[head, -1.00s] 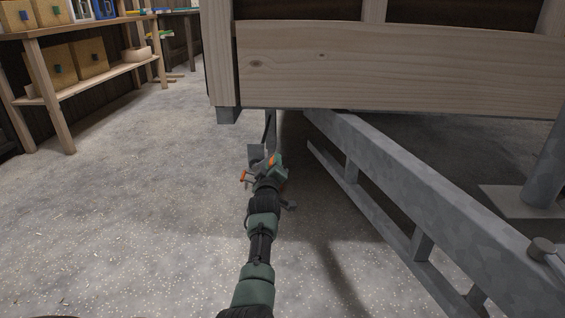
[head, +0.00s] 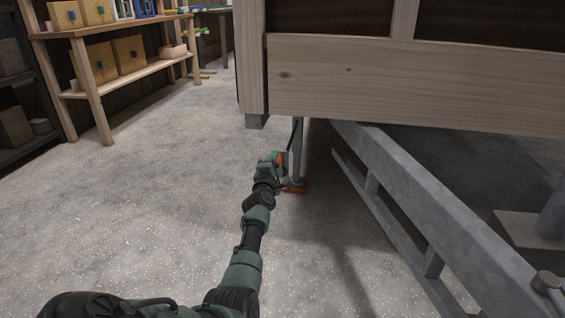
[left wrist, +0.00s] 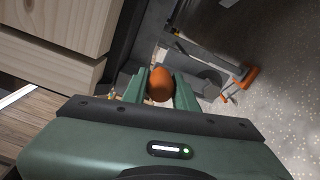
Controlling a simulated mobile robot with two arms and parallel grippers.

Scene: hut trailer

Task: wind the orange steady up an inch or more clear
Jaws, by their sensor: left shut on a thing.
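My left gripper (head: 276,160) is low under the near corner of the hut. In the left wrist view its two green fingers (left wrist: 160,88) are shut on a rounded orange knob (left wrist: 160,84). The steady is a grey leg (head: 297,152) under the hut with an orange foot (head: 295,187), just right of my gripper in the head view. An orange end also shows at the right in the left wrist view (left wrist: 249,77). I cannot tell whether the foot touches the floor. My gripper hides part of the leg. My right gripper is out of view.
The wooden hut wall (head: 400,95) overhangs the leg. A grey steel drawbar frame (head: 430,210) slopes down to the right. A wooden shelf unit (head: 120,65) stands at the far left. The concrete floor (head: 150,190) left of my arm is clear.

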